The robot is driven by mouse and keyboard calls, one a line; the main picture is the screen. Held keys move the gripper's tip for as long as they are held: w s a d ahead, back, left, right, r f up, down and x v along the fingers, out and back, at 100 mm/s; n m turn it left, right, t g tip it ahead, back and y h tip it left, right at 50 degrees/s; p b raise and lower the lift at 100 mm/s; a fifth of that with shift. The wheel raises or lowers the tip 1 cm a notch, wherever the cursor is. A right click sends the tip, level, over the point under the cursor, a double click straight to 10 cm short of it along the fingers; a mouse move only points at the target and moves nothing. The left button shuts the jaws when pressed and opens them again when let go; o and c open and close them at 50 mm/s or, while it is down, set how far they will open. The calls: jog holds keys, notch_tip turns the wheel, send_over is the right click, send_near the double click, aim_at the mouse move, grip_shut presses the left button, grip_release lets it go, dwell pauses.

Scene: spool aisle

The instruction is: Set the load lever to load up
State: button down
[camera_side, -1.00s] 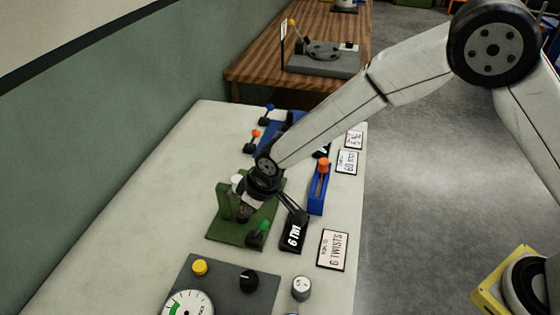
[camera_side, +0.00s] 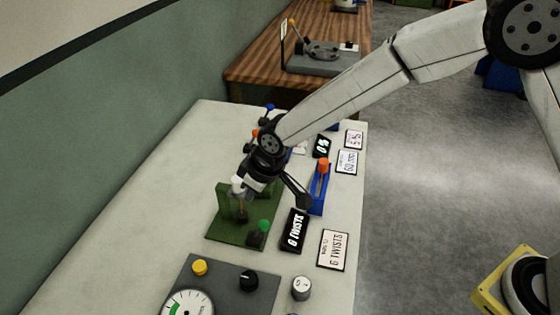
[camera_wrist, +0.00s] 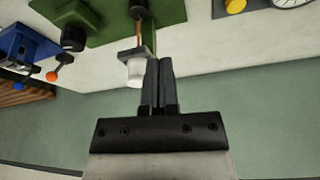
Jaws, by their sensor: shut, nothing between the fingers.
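No label naming the load lever is readable. A green stand (camera_side: 232,228) on the bench carries a white-capped part (camera_side: 237,184), which also shows in the wrist view (camera_wrist: 137,73) with a thin orange rod near it. I cannot tell for sure whether this part is the load lever. My gripper (camera_wrist: 160,62) is shut and empty, its fingertips just beside the white cap; I cannot tell whether they touch. In the side view, it is over the green stand, its fingertips hard to make out. A green-topped knob (camera_side: 263,226) sits on the stand's near corner.
A blue slotted base with an orange knob (camera_side: 323,163) is right of the stand. Orange (camera_side: 255,133) and blue (camera_side: 270,107) ball levers stand behind. A dark display (camera_side: 295,230) reads 6 TWISTS beside a matching card (camera_side: 333,250). A grey gauge panel (camera_side: 225,285) is in front.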

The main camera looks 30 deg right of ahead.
jog(key=shift+s+d+r, duration=1.55)
jog(key=shift+s+r, duration=0.1)
jog(key=shift+s, duration=0.2)
jog(key=shift+d, duration=0.1)
jog(key=s+d+m, duration=0.2)
jog(key=s+d, duration=0.2)
jog(key=d, duration=0.4)
jog(key=s+d+m+h, duration=0.1)
jog(key=s+d+m, duration=0.1)
jog(key=s+d, duration=0.3)
jog(key=s+d+m+h, duration=0.1)
jog(key=s+d, duration=0.4)
jog(key=d, duration=0.6)
jog(key=shift+d+m+g, duration=0.3)
jog(key=shift+m+g, duration=0.1)
jog(key=shift+m, duration=0.5)
